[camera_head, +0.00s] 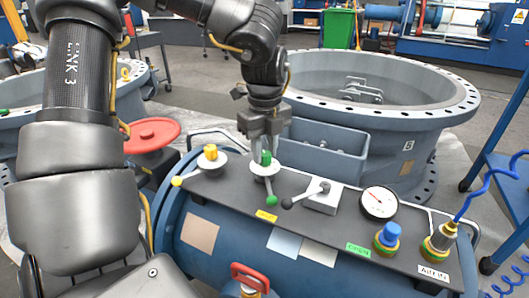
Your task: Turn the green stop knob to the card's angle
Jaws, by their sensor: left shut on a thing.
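The green stop knob (266,158) stands on a white round disc on the dark panel. A pointer lever with a green ball tip (271,200) extends from it toward the panel's front edge. My left gripper (265,149) points down from above and is shut on the green knob, its fingers on both sides. Tan (200,232), light blue (284,243) and white (320,252) cards lie on the blue barrel below the panel; their markings are too small to read, so I cannot tell the card's angle. My right gripper is out of view.
Left of it stands a yellow knob (211,152) with a yellow-tipped lever. Right are a black-handled lever on a white block (322,197), a gauge (379,202), a blue knob (389,234) and a hose fitting (440,241). A grey open box (322,150) stands behind.

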